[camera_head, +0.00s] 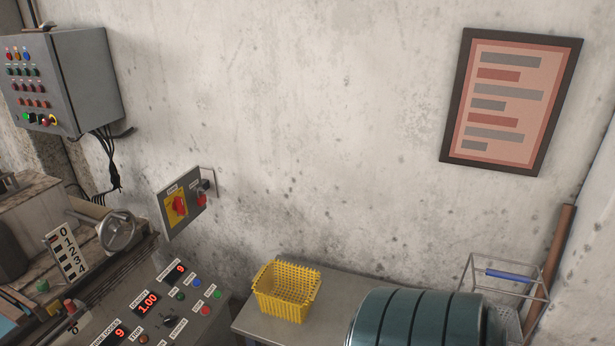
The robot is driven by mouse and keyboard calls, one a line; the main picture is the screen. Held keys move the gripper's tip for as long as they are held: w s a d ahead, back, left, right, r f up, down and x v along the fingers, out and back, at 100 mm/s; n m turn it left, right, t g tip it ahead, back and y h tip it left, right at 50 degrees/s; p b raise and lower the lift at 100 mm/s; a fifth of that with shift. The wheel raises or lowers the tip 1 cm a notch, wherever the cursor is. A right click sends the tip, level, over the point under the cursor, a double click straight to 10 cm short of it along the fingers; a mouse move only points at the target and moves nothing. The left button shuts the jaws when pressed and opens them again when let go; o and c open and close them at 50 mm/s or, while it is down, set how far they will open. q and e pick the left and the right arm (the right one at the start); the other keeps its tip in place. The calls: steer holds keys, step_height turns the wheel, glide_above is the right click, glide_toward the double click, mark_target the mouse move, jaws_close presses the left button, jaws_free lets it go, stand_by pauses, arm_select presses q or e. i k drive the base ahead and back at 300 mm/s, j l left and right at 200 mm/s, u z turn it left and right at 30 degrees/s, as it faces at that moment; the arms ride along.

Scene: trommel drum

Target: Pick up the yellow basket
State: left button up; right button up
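The yellow basket (284,306) stands upright on a grey metal table (250,322) at the lower middle of the head view. Its open top faces up and it looks empty. It sits near the table's left end, apart from the wall behind it. Neither of my grippers shows in this view.
A dark green ribbed drum (425,322) is right of the basket. A control panel with red displays (150,304) is to its left. A wire rack with a blue handle (507,275) stands at the right. A switch plate (183,204) and grey control box (65,82) are on the wall.

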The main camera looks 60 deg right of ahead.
mark_target(284, 290)
steer(key=z, duration=1.85)
